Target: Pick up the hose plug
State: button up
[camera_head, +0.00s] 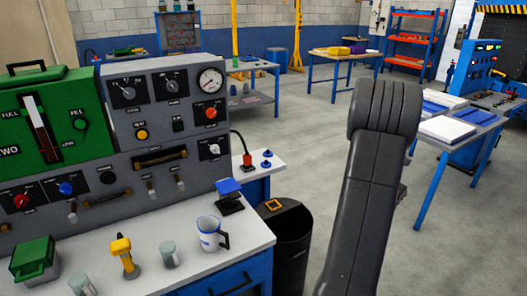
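A small red plug-like piece (247,160) stands at the end of a thin black hose (238,138), on the white side surface just right of the grey control panel. It looks like the hose plug, but it is too small to be sure. Two small blue knob-like pieces (267,160) sit right beside it. My dark grey arm rises at the right of centre, well right of the plug. My gripper is not in view, so whether it holds anything does not show.
The white counter (180,262) holds a white-and-blue mug (211,234), a yellow-handled tool (124,256), grey cylinders and a green box (34,258). A black bin (290,250) stands at the counter's right end. Open grey floor (310,150) lies beyond, with blue-legged tables.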

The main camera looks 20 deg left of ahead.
aim_at(247, 158)
jog(key=i+l, duration=0.15)
jog(key=i, duration=0.3)
jog(key=i+l, duration=0.15)
jog(key=i, duration=0.3)
jog(key=i+l, duration=0.15)
jog(key=i, duration=0.3)
jog(key=i+l, duration=0.15)
jog(key=i, duration=0.3)
jog(key=i+l+u, duration=0.1)
jog(key=i+u, duration=0.15)
jog(key=u, duration=0.15)
jog(key=i+l+u, duration=0.15)
jog(key=u, duration=0.2)
jog(key=i+l+u, duration=0.2)
jog(key=u, duration=1.9)
